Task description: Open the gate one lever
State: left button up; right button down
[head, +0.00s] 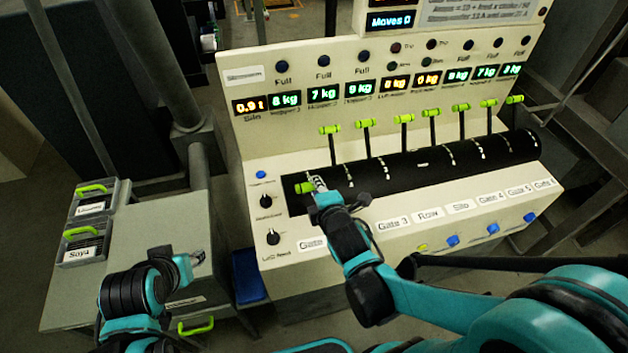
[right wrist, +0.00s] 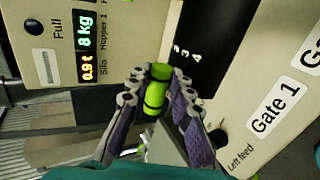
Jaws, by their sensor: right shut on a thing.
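The gate one lever has a lime-green handle (head: 304,188) at the left end of the black lever drum (head: 410,165). Its handle is low, near the front of the drum, while the other levers stand up. My right gripper (head: 316,184) is at this handle. In the right wrist view, the green handle (right wrist: 157,90) sits between the fingers of my right gripper (right wrist: 160,95), which are shut on it. The label "Gate 1" (right wrist: 275,110) is beside it. My left gripper (head: 190,262) is over the grey cabinet, away from the panel; its jaw opening is too small to tell.
Several other green-handled levers (head: 404,119) rise from the drum to the right. Displays and knobs line the cream console (head: 260,130). Two bins with green handles, one labelled Soya (head: 80,254), stand on the grey cabinet (head: 150,225) at left.

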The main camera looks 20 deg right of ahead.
pick_arm(q)
jog(key=shift+s+f+b, duration=0.4)
jog(key=shift+f+b, duration=0.2)
jog(key=shift+f, duration=0.2)
pick_arm(e)
jog(key=shift+s+f, duration=1.1)
jog(key=shift+s, duration=0.15)
jog(key=c, duration=1.4)
grip_release()
jog(key=shift+o, duration=0.2)
jog(key=shift+a, duration=0.1)
pick_arm(q)
jog(key=shift+s, duration=0.1)
pick_arm(e)
jog(key=shift+r, duration=0.15)
jog(key=v, duration=0.7)
jog(key=shift+s+r, duration=0.1)
jog(key=shift+s, duration=0.05)
